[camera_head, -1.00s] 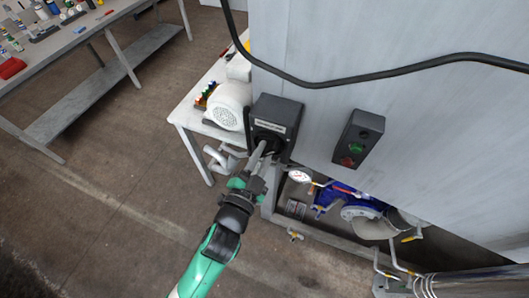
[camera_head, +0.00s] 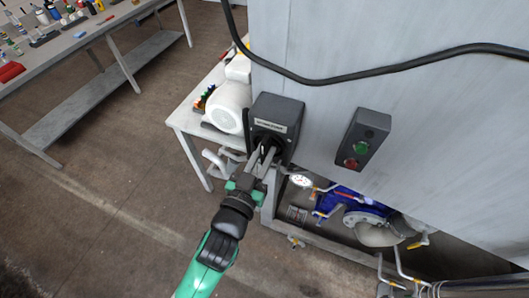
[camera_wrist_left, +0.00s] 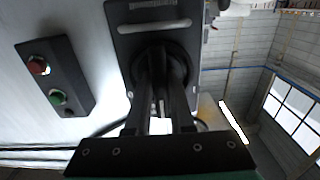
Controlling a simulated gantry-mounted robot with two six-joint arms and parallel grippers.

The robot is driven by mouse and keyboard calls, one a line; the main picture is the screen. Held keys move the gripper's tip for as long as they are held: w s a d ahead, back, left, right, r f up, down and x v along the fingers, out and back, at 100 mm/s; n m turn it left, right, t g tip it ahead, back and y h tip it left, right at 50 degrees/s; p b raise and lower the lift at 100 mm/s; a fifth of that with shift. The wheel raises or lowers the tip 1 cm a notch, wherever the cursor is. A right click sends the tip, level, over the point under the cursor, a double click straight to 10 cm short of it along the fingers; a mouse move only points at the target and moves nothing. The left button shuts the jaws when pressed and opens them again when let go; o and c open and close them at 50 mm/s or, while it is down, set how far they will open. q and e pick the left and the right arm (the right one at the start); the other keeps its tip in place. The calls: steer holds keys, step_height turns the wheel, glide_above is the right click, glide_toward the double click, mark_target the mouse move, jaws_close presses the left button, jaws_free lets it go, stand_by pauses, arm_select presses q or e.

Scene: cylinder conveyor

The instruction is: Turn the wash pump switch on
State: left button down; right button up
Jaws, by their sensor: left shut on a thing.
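The wash pump switch is a dark grey box (camera_head: 280,107) with a pale label, fixed to the left edge of the grey cabinet. Its black rotary knob (camera_wrist_left: 161,76) shows in the left wrist view, with a raised handle between my fingers. My left gripper (camera_head: 269,152) reaches up to the switch from below and is shut on the handle. In the left wrist view the two fingers (camera_wrist_left: 160,95) lie on either side of the handle. The fingers partly hide the knob in the head view. My right gripper is in neither current view.
A button box (camera_head: 363,140) with green and red buttons is right of the switch. A white motor (camera_head: 227,107) stands on a table to the left. A gauge (camera_head: 301,181) and blue pump (camera_head: 345,203) sit below. A black cable (camera_head: 380,75) crosses the cabinet.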

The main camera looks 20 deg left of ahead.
stand_by(0.4)
arm_select(q)
steer(key=c, duration=0.8)
jaws_free()
steer(key=s, duration=1.1)
steer(key=shift+s+d+p, duration=0.3)
steer(key=shift+p, duration=0.05)
